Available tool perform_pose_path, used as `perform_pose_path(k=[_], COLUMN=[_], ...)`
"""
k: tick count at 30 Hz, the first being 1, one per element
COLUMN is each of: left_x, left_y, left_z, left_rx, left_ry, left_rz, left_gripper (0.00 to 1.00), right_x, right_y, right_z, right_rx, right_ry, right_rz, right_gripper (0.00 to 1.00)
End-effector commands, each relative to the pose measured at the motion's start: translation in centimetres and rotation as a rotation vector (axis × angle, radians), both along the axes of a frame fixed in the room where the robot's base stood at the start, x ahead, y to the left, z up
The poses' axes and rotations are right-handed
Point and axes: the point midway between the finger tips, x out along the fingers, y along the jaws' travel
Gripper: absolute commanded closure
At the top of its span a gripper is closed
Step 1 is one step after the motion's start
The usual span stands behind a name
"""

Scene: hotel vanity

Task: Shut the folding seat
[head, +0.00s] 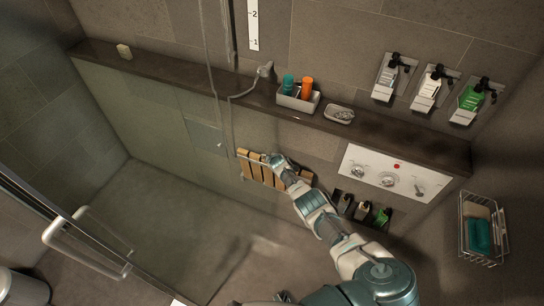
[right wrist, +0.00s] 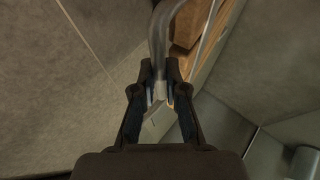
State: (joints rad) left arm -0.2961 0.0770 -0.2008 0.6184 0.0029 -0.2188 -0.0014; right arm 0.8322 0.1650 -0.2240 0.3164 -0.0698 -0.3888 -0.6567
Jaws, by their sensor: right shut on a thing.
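The folding seat (head: 263,172) has several light wooden slats on a thin metal frame. It is at the low wall below the ledge, and in the head view I cannot tell its exact tilt. My right gripper (head: 273,161) is at the seat's upper edge and covers part of the slats. In the right wrist view, the gripper (right wrist: 160,92) is shut on a grey bent bar (right wrist: 159,38), which appears to belong to the seat. The wooden edge of the seat (right wrist: 188,22) shows right beside it. My left gripper is not in view.
A dark ledge (head: 190,80) runs above the seat, with a bottle tray (head: 297,98) and soap dish (head: 339,114). The floor (head: 160,220) left of the seat is clear.

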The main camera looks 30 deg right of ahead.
Motion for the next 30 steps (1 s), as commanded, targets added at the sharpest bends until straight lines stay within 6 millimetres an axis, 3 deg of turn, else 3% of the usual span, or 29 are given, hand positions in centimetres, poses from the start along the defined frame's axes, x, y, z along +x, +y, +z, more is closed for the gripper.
perform_pose_path(k=[4, 5, 6, 8, 22, 30], left_x=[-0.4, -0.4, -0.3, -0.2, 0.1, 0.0], left_y=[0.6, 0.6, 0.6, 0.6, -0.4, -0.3], left_z=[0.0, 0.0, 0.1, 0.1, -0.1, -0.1], left_rx=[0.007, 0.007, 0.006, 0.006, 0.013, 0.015], left_ry=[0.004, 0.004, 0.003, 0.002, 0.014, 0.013], left_rz=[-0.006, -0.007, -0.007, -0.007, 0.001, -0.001], left_gripper=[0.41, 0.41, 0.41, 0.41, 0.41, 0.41], right_x=[-0.1, -0.1, -0.1, -0.1, 0.0, -1.1], right_y=[-0.9, -0.9, -1.0, -1.0, -0.1, 0.0], right_z=[0.1, 0.1, 0.1, 0.1, 0.3, 1.3], right_rx=[-0.004, -0.003, -0.002, 0.001, -0.002, 0.001], right_ry=[0.002, 0.001, 0.0, -0.001, -0.002, -0.005], right_rz=[-0.004, -0.005, -0.005, -0.005, -0.001, -0.001], right_gripper=[1.0, 0.84, 0.74, 0.63, 0.63, 0.63])
